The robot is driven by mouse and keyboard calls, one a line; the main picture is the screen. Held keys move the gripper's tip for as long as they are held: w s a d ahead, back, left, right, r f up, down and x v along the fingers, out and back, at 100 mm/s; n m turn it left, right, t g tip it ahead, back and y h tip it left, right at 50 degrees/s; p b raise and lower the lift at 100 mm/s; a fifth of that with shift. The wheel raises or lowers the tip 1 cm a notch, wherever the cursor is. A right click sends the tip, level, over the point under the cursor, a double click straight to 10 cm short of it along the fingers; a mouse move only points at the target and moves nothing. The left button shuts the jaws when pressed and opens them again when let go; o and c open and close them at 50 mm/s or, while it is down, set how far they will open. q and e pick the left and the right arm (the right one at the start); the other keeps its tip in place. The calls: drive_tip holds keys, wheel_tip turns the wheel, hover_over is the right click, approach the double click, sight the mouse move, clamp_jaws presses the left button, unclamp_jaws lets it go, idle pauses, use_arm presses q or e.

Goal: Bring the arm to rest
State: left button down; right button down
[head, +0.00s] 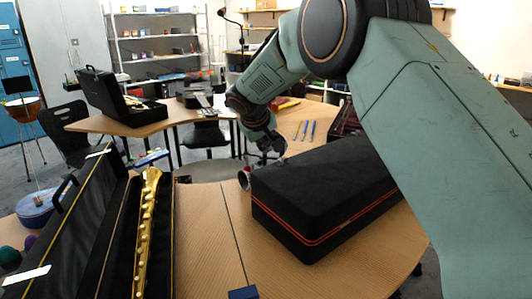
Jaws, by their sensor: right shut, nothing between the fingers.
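My right arm comes in from the right, bends at the top of the head view and reaches down toward the middle. Its gripper (271,146) is shut and empty, just beyond the far left end of a closed black case (318,190) with an orange-red seam. I cannot tell whether the gripper touches anything. My left gripper is out of view. A gold saxophone-like instrument (146,232) lies in an open long black case (104,240) on the left.
The wooden table (205,240) is bare between the two cases. A small blue block (243,293) is at the bottom edge. Behind are another table (150,125) with an open black case (100,92), pens (304,130), a chair (64,128) and shelves (160,55).

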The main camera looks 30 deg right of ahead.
drive_tip(key=shift+s+a+r, duration=0.15)
drive_tip(key=shift+a+r, duration=0.1)
drive_tip(key=shift+r, duration=0.05)
idle(0.4)
